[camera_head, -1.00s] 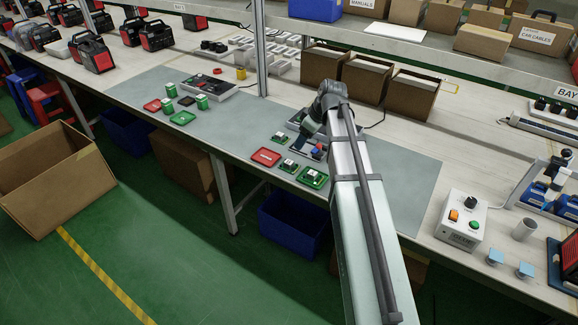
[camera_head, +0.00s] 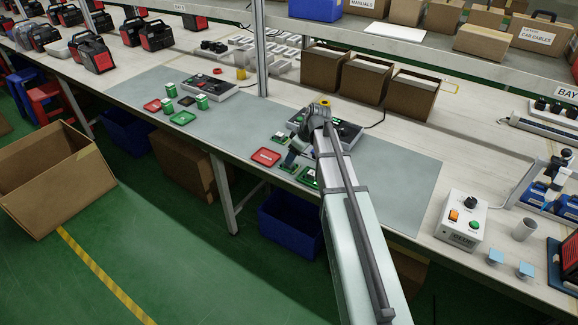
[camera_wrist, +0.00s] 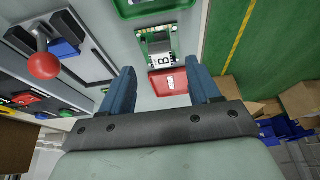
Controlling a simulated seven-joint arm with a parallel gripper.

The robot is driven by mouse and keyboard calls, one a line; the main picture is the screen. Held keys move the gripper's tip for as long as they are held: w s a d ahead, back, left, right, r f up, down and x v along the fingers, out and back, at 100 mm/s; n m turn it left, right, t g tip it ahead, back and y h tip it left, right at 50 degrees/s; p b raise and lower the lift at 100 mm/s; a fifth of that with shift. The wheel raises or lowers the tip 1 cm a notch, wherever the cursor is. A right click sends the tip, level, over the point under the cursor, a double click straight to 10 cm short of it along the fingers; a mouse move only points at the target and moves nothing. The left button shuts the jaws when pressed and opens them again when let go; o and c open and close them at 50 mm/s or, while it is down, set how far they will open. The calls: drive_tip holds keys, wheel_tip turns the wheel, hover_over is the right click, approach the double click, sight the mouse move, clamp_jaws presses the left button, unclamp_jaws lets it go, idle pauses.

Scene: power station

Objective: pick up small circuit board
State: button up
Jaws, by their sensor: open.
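A small green circuit board with a pale part marked B (camera_wrist: 158,46) lies on the grey mat in the wrist view. It is just past and between the tips of my gripper (camera_wrist: 160,76), whose two blue fingers are apart with nothing held. In the head view my gripper (camera_head: 290,159) points down over the small boards near the bench's front edge. One small board (camera_head: 288,168) shows partly below it. Another (camera_head: 280,137) lies farther back. A green tray (camera_head: 308,179) at the right is partly hidden by my arm.
A red tray (camera_head: 266,157) lies left of my gripper, and also shows between the fingers (camera_wrist: 170,83). A grey fixture with a red ball lever (camera_wrist: 43,65) stands close at the left in the wrist view. Brown boxes (camera_head: 368,81) stand behind. The mat to the right is clear.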

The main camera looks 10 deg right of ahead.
drive_tip(key=x, duration=0.4)
drive_tip(key=shift+w+a+f, duration=0.1)
drive_tip(key=shift+a, duration=0.05)
drive_tip(key=c, duration=1.1)
clamp_jaws()
